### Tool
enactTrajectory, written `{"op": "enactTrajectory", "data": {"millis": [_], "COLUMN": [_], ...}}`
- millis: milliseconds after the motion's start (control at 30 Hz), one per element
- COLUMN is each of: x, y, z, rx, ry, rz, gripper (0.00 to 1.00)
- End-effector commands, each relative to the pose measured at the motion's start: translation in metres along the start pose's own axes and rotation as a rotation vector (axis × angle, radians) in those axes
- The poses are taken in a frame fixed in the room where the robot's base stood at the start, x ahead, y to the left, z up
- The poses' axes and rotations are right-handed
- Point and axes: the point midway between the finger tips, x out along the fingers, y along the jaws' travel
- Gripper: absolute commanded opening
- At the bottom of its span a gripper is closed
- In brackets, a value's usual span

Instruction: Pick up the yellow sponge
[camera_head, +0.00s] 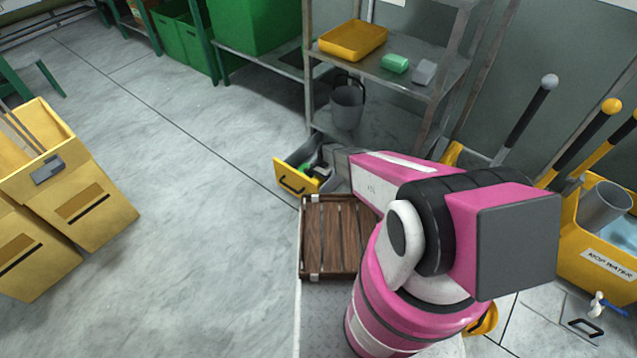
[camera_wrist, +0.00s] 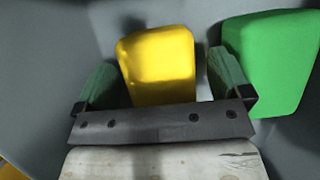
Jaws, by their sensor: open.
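The yellow sponge (camera_wrist: 160,68) shows in the wrist view as a block between the two green-padded fingers of my gripper (camera_wrist: 162,82). In the head view my arm reaches to the open yellow-fronted drawer (camera_head: 297,181), and my gripper's tips are hidden there. I cannot make out the yellow sponge in that view.
A green block (camera_wrist: 275,62) lies right beside the right finger. Grey drawer walls surround the fingers. A wooden slatted crate (camera_head: 336,236) stands in front of the drawer. A metal shelf (camera_head: 385,73) above holds a yellow tray (camera_head: 352,38) and a green block (camera_head: 395,63).

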Motion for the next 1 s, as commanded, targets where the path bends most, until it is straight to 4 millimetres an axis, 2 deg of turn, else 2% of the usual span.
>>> {"op": "enactTrajectory", "data": {"millis": [400,433,567,600,1000], "x": [0.0020,0.0020,0.0019,0.0019,-0.0033], "y": [0.0000,0.0000,0.0000,0.0000,0.0003], "z": [-0.0009,-0.0009,-0.0008,-0.0008,0.0016], "rx": [0.000,0.000,0.000,0.000,0.000], "ry": [0.000,0.000,0.000,0.000,0.000], "rz": [0.000,0.000,0.000,0.000,-0.001], "gripper": [0.96,0.89,0.47,0.43,0.43]}}
